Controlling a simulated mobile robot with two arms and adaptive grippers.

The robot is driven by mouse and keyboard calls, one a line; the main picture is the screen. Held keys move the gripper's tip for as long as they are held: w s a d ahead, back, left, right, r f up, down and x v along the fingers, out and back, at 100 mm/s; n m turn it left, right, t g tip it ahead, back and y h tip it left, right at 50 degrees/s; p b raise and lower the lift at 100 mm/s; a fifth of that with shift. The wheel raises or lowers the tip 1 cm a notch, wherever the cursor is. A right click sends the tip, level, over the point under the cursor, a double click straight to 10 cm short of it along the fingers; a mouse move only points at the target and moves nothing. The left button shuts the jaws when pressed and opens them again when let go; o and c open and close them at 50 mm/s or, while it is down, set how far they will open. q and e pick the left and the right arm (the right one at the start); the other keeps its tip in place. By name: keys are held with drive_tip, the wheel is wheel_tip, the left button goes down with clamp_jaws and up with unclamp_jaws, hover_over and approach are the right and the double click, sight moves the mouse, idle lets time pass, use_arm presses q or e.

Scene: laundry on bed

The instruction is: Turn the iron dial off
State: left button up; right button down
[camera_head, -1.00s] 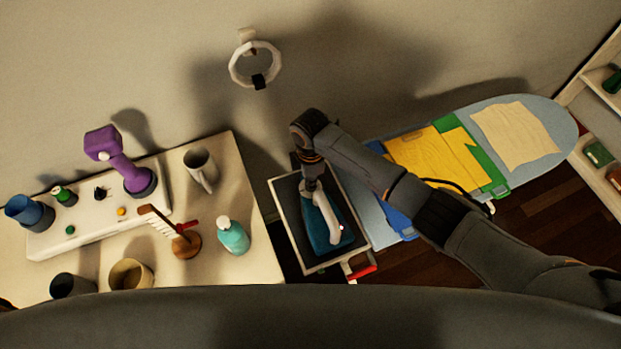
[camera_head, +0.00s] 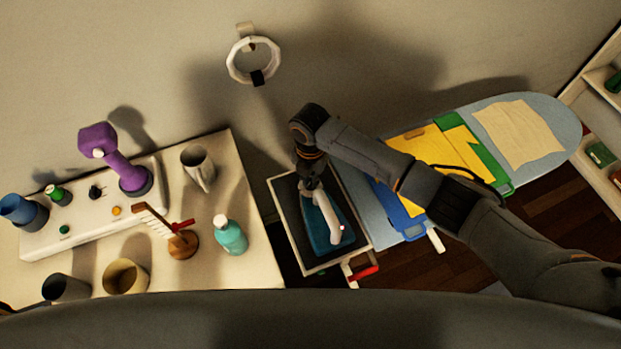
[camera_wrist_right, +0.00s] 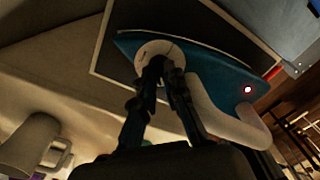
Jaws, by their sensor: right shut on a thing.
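The iron has a teal body (camera_head: 338,237) and a pale curved handle (camera_head: 324,213). It lies on a dark, light-rimmed tray (camera_head: 287,218) beside the ironing board. In the right wrist view the teal body (camera_wrist_right: 224,78) carries a round white dial (camera_wrist_right: 148,48) and a lit red lamp (camera_wrist_right: 248,90). My right gripper (camera_head: 311,183) reaches down at the iron's far end. In the wrist view its fingertips (camera_wrist_right: 166,68) are closed together at the dial and hide part of it; the dial's marking is too small to read. My left gripper is not in view.
The ironing board (camera_head: 548,117) with folded yellow, green and blue cloth stands to the right. A pale table (camera_head: 217,153) to the left holds a teal bottle (camera_head: 231,237), a mug (camera_head: 198,168) and several other things. A red-handled part (camera_head: 364,271) juts from the tray's front.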

sight(310, 182)
drive_tip(key=n+b, duration=0.1)
drive_tip(key=n, duration=0.3)
drive_tip(key=shift+n+b, duration=0.3)
drive_tip(key=shift+b, duration=0.1)
drive_tip(key=n+b, duration=0.1)
drive_tip(key=n, duration=0.3)
drive_tip(key=shift+b, duration=0.3)
drive_tip(key=shift+r, duration=0.1)
drive_tip(key=c, duration=1.7)
unclamp_jaws()
wheel_tip(310, 182, up, 12)
